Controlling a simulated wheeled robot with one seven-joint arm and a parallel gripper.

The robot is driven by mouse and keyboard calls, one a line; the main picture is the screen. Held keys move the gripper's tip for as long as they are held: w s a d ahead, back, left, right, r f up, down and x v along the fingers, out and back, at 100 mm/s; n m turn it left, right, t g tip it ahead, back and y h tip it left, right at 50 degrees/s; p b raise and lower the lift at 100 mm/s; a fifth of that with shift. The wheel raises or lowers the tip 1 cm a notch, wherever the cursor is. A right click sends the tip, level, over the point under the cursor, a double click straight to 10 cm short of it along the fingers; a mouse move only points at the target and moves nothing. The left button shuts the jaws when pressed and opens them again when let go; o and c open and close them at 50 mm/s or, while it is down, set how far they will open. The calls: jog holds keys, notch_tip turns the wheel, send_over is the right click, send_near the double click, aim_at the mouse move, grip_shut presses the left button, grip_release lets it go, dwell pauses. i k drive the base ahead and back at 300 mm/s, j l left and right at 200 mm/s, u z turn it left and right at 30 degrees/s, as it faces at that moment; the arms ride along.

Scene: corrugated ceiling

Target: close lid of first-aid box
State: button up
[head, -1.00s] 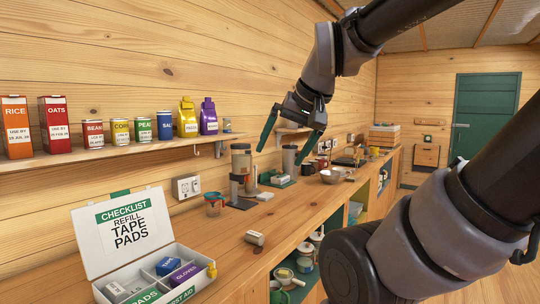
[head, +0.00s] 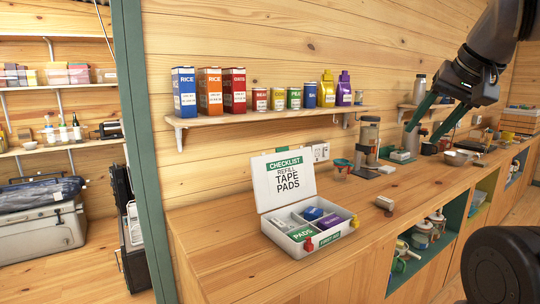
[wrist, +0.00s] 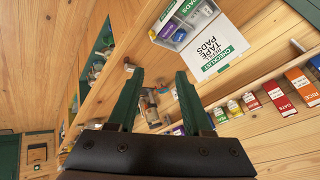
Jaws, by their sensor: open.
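The white first-aid box (head: 322,246) sits on the wooden counter in the head view, its lid (head: 283,180) standing open and tilted slightly back. The lid's inside carries a checklist reading "refill tape pads". Compartments inside hold a blue item (head: 313,213), a purple item (head: 329,222) and a green pads pack (head: 299,233). My gripper (head: 428,130), with green fingers, is open and empty, up and to the right of the box. The wrist view shows the box and lid (wrist: 218,48) beyond the fingers.
A wall shelf (head: 250,114) with several cartons, cans and pouches runs above the box. Counter left of the box is clear.

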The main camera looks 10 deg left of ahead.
aim_at(282, 177)
jog(key=k+j+z, duration=0.1)
jog(key=j, duration=0.3)
jog(key=k+j+z, duration=0.1)
jog(key=j, duration=0.3)
jog(key=k+j+z, duration=0.15)
jog(key=j, duration=0.25)
jog(key=j+z, duration=0.1)
jog(key=j, duration=0.3)
jog(key=k+j+z, duration=0.1)
jog(key=j, duration=0.25)
jog(key=j+z, duration=0.15)
jog(key=j, duration=0.4)
jog(key=j+z, duration=0.2)
jog(key=j, duration=0.4)
jog(key=k+j+z, duration=0.15)
jog(key=j, duration=0.4)
jog(key=j+z, duration=0.15)
jog(key=j, duration=0.4)
jog(key=i+j+z, duration=0.15)
jog(key=i+j, duration=0.25)
